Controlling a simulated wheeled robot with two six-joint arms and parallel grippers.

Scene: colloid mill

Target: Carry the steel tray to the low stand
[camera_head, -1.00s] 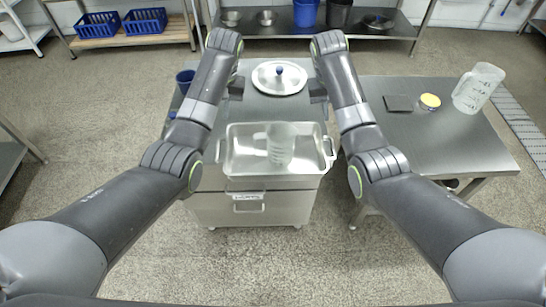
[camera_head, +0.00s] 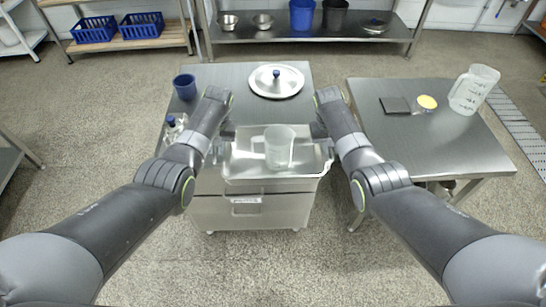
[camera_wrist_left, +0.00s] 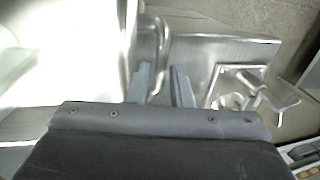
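The steel tray (camera_head: 275,180) is a shallow rectangular pan on the near end of a steel cabinet (camera_head: 250,210). A clear jug (camera_head: 279,148) stands in it. My left gripper (camera_head: 228,133) is at the tray's left side and my right gripper (camera_head: 318,130) at its right side, near the handle ends. The right fingers are too small and hidden to tell. I cannot tell which surface is the low stand.
A round lid (camera_head: 276,82) with a blue knob and a blue cup (camera_head: 185,87) are on the cabinet top. The steel table (camera_head: 440,145) at right holds a dark pad (camera_head: 394,105), a yellow-topped container (camera_head: 427,103) and a large jug (camera_head: 473,90). Its near part is clear.

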